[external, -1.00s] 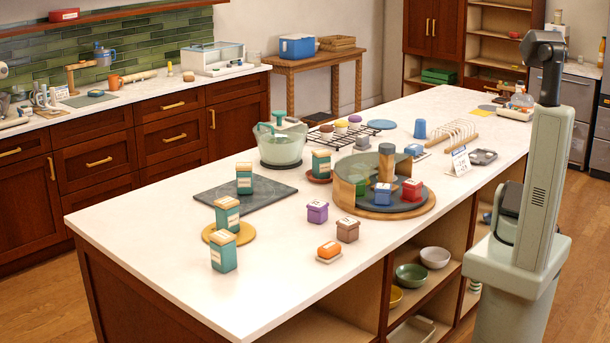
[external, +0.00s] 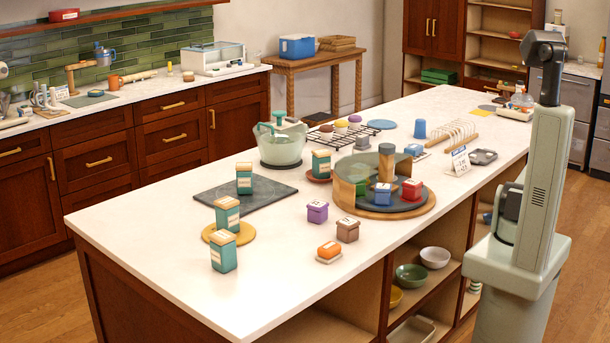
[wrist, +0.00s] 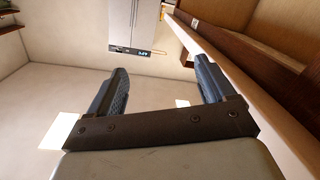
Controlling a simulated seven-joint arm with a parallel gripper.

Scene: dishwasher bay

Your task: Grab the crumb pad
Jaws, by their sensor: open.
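I cannot tell for sure which thing is the crumb pad. In the external view my gripper cannot be made out; my arm stands at the right.
The white island top (external: 150,225) has clear room at its front left. Several teal canisters, a round wooden turntable (external: 425,207), a mixing bowl (external: 281,150) and a wooden plate rack (external: 455,134) stand on it. Open shelves with bowls (external: 411,276) are below its edge.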

